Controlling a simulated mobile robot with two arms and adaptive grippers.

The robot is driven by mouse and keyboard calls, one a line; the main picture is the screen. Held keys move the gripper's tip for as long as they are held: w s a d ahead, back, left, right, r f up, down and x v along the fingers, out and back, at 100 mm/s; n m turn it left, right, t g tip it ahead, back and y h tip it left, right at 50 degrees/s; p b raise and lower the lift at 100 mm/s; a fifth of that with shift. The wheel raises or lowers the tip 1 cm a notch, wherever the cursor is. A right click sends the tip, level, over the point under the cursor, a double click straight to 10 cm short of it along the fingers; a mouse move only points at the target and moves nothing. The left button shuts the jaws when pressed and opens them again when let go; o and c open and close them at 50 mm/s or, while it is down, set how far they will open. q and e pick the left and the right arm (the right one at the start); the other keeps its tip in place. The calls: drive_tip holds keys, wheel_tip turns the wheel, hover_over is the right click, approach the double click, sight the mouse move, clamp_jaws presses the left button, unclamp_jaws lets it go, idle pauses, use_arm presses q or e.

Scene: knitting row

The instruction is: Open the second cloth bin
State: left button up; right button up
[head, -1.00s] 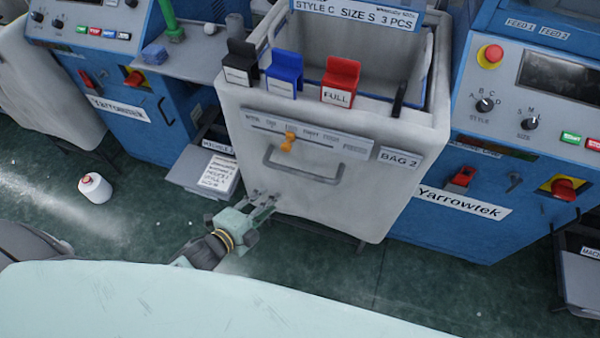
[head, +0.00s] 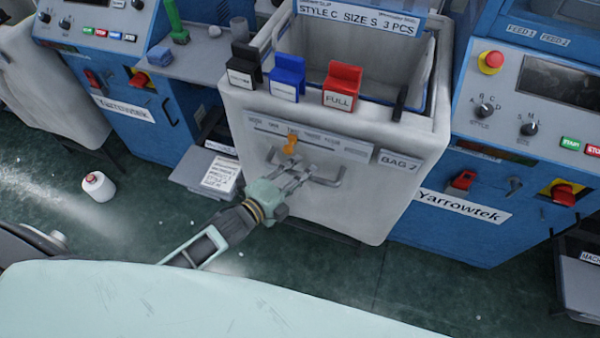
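The second cloth bin (head: 400,195) is a pale grey bin labelled BAG 2, standing between two blue machines. A grey bar handle (head: 336,180) runs across its front, below a printed scale strip with an orange slider (head: 291,143). My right gripper is out of view.
Black, blue (head: 287,78) and red FULL (head: 342,86) clips sit on the bin's rim. Blue Yarrowtek machines stand left (head: 130,108) and right (head: 465,207). A white yarn cone (head: 98,187) is on the green floor. A grey tray (head: 190,172) juts out left of the bin.

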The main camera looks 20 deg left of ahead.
use_arm(q)
drive_tip(key=shift+c, duration=0.3)
clamp_jaws()
drive_tip(key=shift+f, duration=0.1)
